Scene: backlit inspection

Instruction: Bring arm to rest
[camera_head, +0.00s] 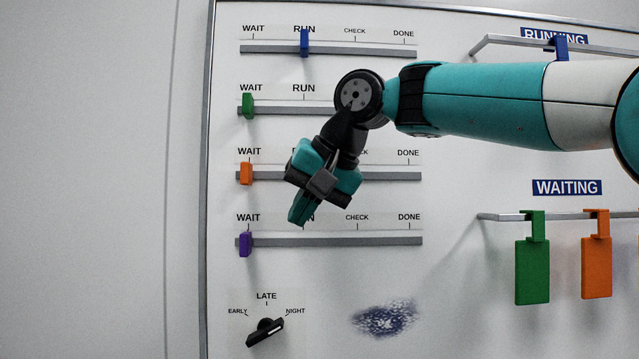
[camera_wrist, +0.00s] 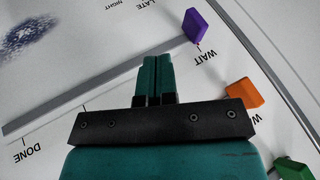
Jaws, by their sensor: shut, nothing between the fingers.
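My gripper (camera_head: 299,217) hangs in front of the board, over the third and fourth slider rows near their RUN marks. Its fingers (camera_wrist: 157,78) are together and empty in the wrist view. My arm reaches in from the right, and its teal and white links cover part of the board. In the wrist view the purple slider (camera_wrist: 196,26) stands ahead and to the right of the fingertips, apart from them. The orange slider (camera_wrist: 244,93) is to the right of the gripper body.
The board (camera_head: 455,260) has slider rails: blue slider (camera_head: 304,42) at RUN; green (camera_head: 247,105), orange (camera_head: 246,173) and purple (camera_head: 245,244) at WAIT. A black knob (camera_head: 265,332) points toward NIGHT. Green (camera_head: 532,272) and orange (camera_head: 596,268) tags hang under WAITING; a blue tag (camera_head: 561,47) hangs under RUNNING.

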